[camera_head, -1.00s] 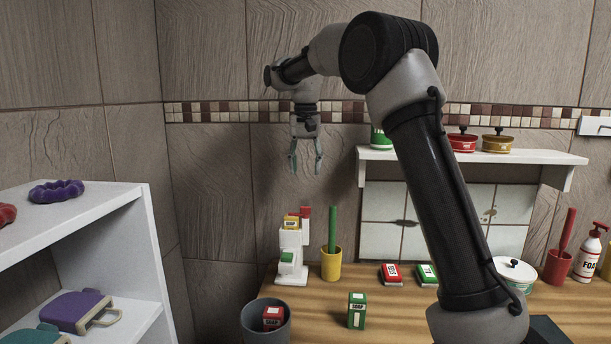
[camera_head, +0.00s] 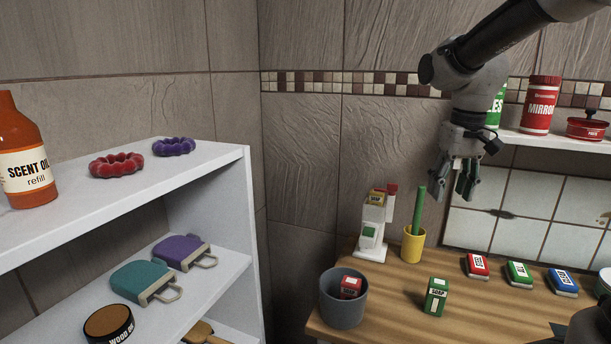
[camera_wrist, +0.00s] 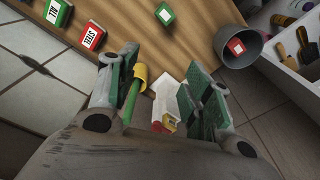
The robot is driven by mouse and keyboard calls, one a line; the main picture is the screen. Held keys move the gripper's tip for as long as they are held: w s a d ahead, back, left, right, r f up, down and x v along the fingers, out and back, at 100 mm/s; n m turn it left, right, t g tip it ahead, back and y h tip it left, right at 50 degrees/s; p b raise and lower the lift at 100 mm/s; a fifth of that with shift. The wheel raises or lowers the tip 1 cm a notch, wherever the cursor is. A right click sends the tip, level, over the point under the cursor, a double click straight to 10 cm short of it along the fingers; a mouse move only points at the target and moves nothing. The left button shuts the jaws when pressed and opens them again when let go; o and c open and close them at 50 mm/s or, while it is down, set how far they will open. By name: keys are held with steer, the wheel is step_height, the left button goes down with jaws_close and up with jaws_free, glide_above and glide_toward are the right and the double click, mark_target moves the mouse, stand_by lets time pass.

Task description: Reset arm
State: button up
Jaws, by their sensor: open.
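My gripper (camera_head: 466,186) hangs fingers-down in the head view, above the wooden counter (camera_head: 400,318) and in front of the tiled wall. Its two fingers are apart with nothing between them. In the wrist view the open fingers (camera_wrist: 160,92) frame a white dispenser (camera_wrist: 168,98) and a yellow cup with a green stick (camera_wrist: 139,78), both lying beyond the fingertips. In the head view the dispenser (camera_head: 371,236) and the yellow cup (camera_head: 413,245) stand on the counter, left of and below my gripper. No object is held.
A grey bin (camera_head: 342,310) holds a red soap box. A green soap box (camera_head: 436,296) and several small boxes lie on the counter. A white wall shelf (camera_head: 545,146) carries tins right of my gripper. A white shelving unit (camera_head: 215,160) stands at left.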

steer(key=s+d+t, duration=0.1)
steer(key=s+d, duration=0.1)
steer(key=s, duration=0.7)
steer(key=s+d+t, duration=0.2)
steer(key=s, duration=0.8)
steer(key=shift+d+f+m, duration=0.2)
steer(key=shift+d+m, duration=0.1)
steer(key=shift+d, duration=0.05)
steer(key=shift+s, duration=0.1)
